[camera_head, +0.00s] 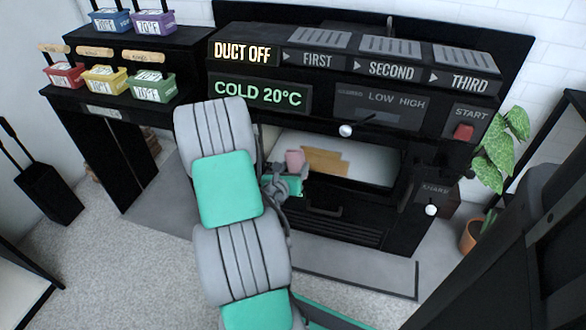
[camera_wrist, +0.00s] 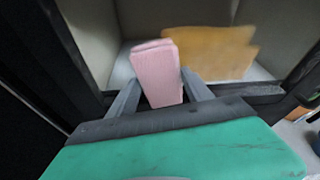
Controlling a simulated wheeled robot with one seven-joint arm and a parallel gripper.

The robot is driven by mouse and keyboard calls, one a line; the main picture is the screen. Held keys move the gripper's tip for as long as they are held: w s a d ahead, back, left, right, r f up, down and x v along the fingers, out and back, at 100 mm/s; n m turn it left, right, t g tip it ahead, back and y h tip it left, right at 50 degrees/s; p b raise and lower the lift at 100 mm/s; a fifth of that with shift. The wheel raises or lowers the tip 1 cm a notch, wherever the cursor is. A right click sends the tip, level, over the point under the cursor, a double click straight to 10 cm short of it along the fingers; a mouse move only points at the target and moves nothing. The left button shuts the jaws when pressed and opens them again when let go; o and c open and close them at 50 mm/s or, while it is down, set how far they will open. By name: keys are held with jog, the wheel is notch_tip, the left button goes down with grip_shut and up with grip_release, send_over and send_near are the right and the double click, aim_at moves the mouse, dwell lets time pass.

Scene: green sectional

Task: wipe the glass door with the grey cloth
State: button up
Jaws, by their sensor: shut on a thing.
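My gripper (camera_wrist: 162,92) is shut on a pink, folded-looking block (camera_wrist: 157,72), its fingers on either side. I see no grey cloth; the held piece looks pink in both views. In the head view the pink piece (camera_head: 294,159) is at the left part of the oven's window (camera_head: 372,163), with my gripper (camera_head: 292,176) just below it. A jagged orange-brown patch (camera_head: 325,161) lies right of the pink piece, and also shows in the wrist view (camera_wrist: 212,48). I cannot tell whether the pink piece touches the glass.
The black oven has a panel above reading COLD 20°C (camera_head: 258,95), a red start button (camera_head: 464,132) and a white knob (camera_head: 346,130). Several coloured tubs (camera_head: 103,80) stand on shelves at the left. A potted plant (camera_head: 497,150) stands at the right.

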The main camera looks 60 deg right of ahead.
jog(key=shift+d, duration=0.35)
